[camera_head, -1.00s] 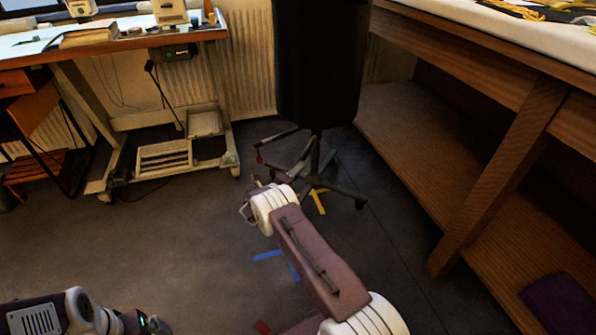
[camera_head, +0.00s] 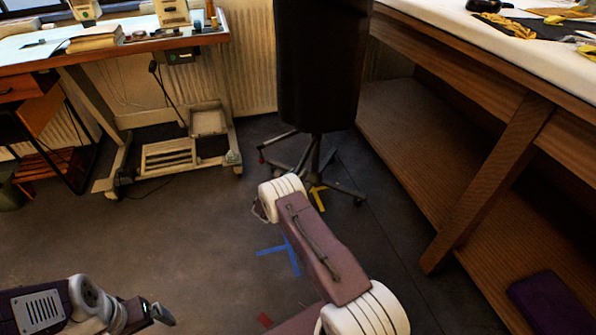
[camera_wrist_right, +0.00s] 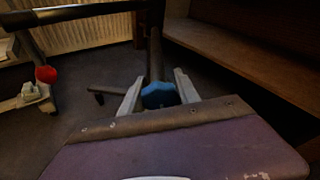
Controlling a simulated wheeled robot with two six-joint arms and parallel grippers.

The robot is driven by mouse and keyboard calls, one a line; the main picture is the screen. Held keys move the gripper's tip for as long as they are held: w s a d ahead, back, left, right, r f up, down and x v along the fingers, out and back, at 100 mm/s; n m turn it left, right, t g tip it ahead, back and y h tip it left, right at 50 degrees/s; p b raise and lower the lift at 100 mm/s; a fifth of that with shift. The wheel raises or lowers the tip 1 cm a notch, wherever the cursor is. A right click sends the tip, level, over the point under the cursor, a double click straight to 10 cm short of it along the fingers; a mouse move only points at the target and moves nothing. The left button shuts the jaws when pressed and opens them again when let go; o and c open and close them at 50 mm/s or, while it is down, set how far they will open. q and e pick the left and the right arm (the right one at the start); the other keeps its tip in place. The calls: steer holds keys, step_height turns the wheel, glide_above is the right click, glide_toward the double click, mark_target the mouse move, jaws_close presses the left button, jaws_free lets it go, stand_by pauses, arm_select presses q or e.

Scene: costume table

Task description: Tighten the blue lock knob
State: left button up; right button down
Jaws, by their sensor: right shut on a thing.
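The blue lock knob (camera_wrist_right: 158,95) shows in the right wrist view, at the dark pole of the stand. My right gripper (camera_wrist_right: 158,93) has one pale finger on each side of it and is shut on it. In the head view the knob cannot be made out, and my right arm's white wrist (camera_head: 282,192) reaches toward the foot of the black stand (camera_head: 318,65), mostly hiding the gripper. My left gripper (camera_head: 162,314) shows only in part at the bottom left, and its jaws cannot be made out.
The stand has a wheeled base (camera_head: 315,180) with spread legs. A wooden table (camera_head: 485,185) with a low shelf is on the right. A sewing table (camera_head: 130,40) with a metal frame stands back left. Dark floor with blue tape (camera_head: 280,255) is clear in the middle.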

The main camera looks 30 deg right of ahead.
steer(key=m+t+y+p, duration=0.1)
steer(key=m+p, duration=0.1)
steer(key=m, duration=0.1)
steer(key=shift+w+a+m, duration=0.1)
steer(key=shift+m, duration=0.2)
steer(key=m+t+p, duration=0.1)
steer(key=m, duration=0.2)
steer(key=shift+w+m+y, duration=0.1)
steer(key=shift+m+y, duration=0.2)
steer(key=shift+y, duration=0.1)
steer(key=m+t+p, duration=0.1)
steer(key=m, duration=0.2)
steer(key=shift+a+r+m+t, duration=0.1)
steer(key=shift+a+m+t, duration=0.05)
steer(key=shift+m+t, duration=0.25)
steer(key=m+t, duration=0.1)
steer(key=m, duration=0.3)
steer(key=shift+w+r, duration=0.1)
steer(key=shift+w, duration=0.05)
steer(key=shift+m, duration=0.4)
steer(key=c, duration=0.9)
jaws_free()
